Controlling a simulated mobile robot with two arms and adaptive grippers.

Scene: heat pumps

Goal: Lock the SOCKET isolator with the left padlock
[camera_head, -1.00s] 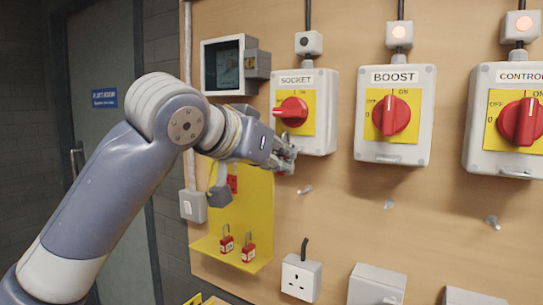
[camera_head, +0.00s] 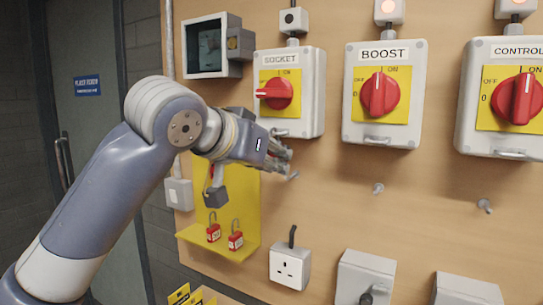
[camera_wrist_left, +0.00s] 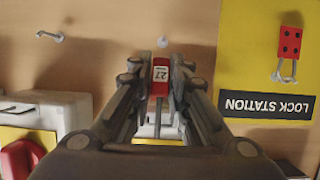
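The SOCKET isolator (camera_head: 312,107) is a light grey box on the board with a red handle (camera_head: 275,93) turned sideways on a yellow plate. A metal loop (camera_head: 278,132) is at its lower edge. My left gripper (camera_head: 284,160) is just below this box. In the left wrist view, the gripper (camera_wrist_left: 160,75) is shut on a red padlock (camera_wrist_left: 161,72) labelled 27, its shackle pointing down in the picture. The head view mostly hides this padlock behind the fingers. Two other red padlocks (camera_head: 213,232) (camera_head: 236,240) stand on the yellow shelf. My right gripper is out of view.
The BOOST isolator (camera_head: 413,100) and CONTROL isolator (camera_head: 465,115) are to the right, handles upright. Small pegs (camera_head: 378,188) (camera_head: 485,206) stick out below. The yellow lock station (camera_wrist_left: 232,70) carries a red hasp (camera_wrist_left: 290,44).

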